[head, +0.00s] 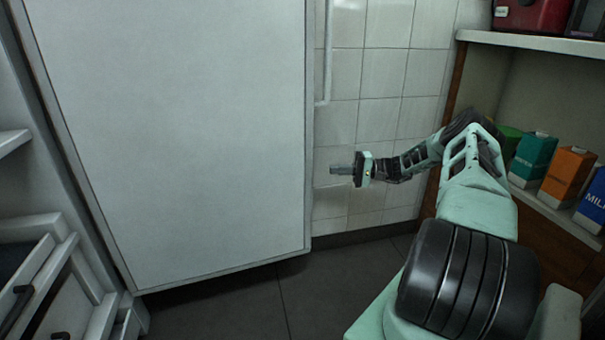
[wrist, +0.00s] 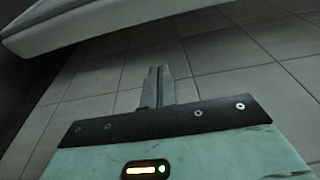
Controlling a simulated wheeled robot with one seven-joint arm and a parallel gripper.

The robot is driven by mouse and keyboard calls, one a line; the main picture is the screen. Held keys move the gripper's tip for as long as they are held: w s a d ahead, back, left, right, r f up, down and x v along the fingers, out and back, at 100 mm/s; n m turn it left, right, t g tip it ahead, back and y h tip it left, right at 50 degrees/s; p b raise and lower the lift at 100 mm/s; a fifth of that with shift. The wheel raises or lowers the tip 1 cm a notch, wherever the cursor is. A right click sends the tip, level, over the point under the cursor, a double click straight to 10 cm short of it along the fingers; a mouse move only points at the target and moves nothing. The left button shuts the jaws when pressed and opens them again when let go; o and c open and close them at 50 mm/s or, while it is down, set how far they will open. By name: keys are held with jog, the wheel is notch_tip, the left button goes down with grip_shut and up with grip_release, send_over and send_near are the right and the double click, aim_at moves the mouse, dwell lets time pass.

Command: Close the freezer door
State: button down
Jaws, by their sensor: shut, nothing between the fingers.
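The freezer door (head: 180,130) is a large flat white panel that stands open and fills the left and middle of the head view. A long pale handle (head: 324,60) sticks out past its right edge. The freezer body (head: 60,170) shows at the far left. My gripper (head: 337,169) is shut and empty, just right of the door's free edge in the picture, with its fingers pointing left; I cannot tell whether it touches the door. In the wrist view my shut fingers (wrist: 155,85) are in the middle, and a pale door-like edge (wrist: 100,25) crosses the top.
Shelves (head: 560,45) at the right hold several cartons, including an orange one (head: 567,175), close to my arm. A white tiled wall (head: 385,75) stands behind my gripper. Drawers (head: 50,290) jut out at the lower left. The dark floor (head: 310,290) below the door is clear.

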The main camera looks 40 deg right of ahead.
jog(key=b+x, duration=0.5)
jog(key=x, duration=0.6)
jog(key=shift+s+a+b, duration=0.25)
jog(key=shift+s+b, duration=0.25)
jog(key=shift+s, duration=0.45)
jog(key=shift+s+a+b, duration=0.25)
jog(key=shift+s+b, duration=0.25)
jog(key=shift+s, duration=0.5)
